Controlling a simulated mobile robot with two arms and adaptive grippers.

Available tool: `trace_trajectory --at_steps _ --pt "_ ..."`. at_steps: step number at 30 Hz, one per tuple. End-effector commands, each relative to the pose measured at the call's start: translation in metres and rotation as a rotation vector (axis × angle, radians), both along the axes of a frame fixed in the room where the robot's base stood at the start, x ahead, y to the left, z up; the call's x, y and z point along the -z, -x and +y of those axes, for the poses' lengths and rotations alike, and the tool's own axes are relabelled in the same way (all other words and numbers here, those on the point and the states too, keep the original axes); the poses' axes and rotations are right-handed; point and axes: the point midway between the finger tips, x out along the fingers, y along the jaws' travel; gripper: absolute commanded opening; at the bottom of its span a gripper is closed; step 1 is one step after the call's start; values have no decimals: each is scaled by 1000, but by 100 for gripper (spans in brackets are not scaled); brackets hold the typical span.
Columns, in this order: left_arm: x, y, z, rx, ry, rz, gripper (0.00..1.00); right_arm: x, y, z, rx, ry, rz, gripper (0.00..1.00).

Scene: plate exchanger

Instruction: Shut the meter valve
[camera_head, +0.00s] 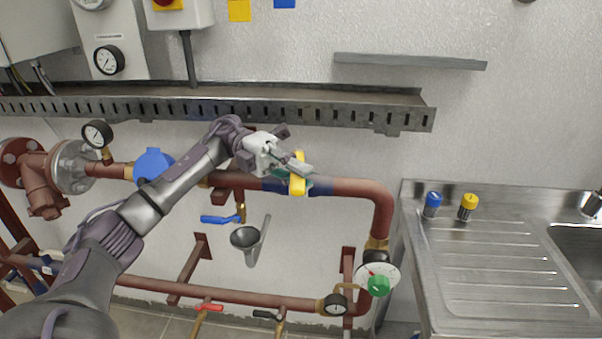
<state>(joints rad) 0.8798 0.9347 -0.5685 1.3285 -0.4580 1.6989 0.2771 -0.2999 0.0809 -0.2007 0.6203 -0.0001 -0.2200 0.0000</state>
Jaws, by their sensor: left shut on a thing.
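My left arm reaches across from the lower left. My left gripper (294,166) is at the upper pipe, shut on a yellow part (298,187) there. This yellow part stands upright across the pipe, next to a dark blue section (325,188). The gripper covers some of the fitting, so I cannot tell its full shape or whether this is the meter valve's handle. A blue lever (220,219) sits on a small brass valve below the pipe, left of the gripper. My right gripper is not in view.
A grey funnel (245,237) hangs below the upper pipe. A perforated cable tray (330,112) runs above my gripper. A white dial with a green knob (378,284) is at lower right. A steel sink unit (420,250) bears blue and yellow-capped items (432,205) (468,207).

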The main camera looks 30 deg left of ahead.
Motion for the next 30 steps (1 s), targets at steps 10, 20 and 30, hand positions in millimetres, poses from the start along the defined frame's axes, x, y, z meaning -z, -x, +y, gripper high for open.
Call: trace_trajectory --at_steps 10,20,30 --pt "1 0 0 2 -2 1 22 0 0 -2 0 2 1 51" --pt "0 0 0 1 -1 1 43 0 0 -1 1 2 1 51" --pt "-34 0 0 0 1 -7 43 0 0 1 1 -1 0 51"
